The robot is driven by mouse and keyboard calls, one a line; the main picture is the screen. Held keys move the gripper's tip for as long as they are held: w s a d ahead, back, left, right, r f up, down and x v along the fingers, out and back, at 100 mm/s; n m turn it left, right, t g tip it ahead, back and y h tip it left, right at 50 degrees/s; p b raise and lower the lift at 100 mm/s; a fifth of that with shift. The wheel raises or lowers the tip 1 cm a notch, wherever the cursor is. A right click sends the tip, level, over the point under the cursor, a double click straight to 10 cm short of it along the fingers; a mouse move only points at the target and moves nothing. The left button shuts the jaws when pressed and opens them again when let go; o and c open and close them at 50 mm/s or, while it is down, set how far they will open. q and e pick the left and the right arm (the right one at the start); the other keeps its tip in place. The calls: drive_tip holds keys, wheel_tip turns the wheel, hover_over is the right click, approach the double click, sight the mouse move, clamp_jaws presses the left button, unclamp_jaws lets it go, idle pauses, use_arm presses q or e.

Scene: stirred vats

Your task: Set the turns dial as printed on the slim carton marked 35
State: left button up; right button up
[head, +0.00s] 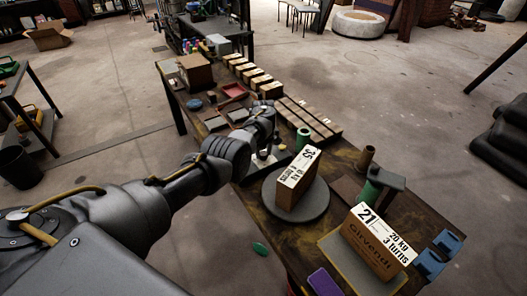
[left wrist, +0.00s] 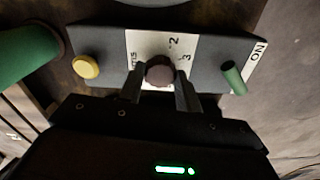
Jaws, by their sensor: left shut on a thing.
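The slim carton marked 35 (head: 299,182) stands on a round grey disc (head: 318,204); its white top label is turned away and its small print is too blurred to read surely. The turns dial is a round brown knob (left wrist: 160,71) on a dark control box, over a white label (left wrist: 190,52) with 2 and 3 visible. My left gripper (left wrist: 161,84) is shut on the knob, one finger on each side. The fingers hide part of the label and the knob's pointer. In the head view my left gripper (head: 263,150) reaches down at the box. My right gripper is out of view.
The box also has a yellow button (left wrist: 86,66) and a green lever (left wrist: 233,77) by the word ON. A carton marked 21 (head: 371,248), printed 20 kg and 3 turns, stands at the near end. Several cartons (head: 255,78) line the far table. A green cylinder (head: 302,139) stands near the disc.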

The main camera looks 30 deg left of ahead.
sight(263, 153)
use_arm(q)
drive_tip(key=n, duration=0.3)
drive_tip(key=shift+n, duration=0.4)
idle(0.4)
drive_tip(key=o, duration=1)
wheel_tip(263, 153, up, 11)
drive_tip(key=p, duration=0.2)
drive_tip(key=shift+p, duration=0.3)
drive_tip(key=shift+f, duration=0.15)
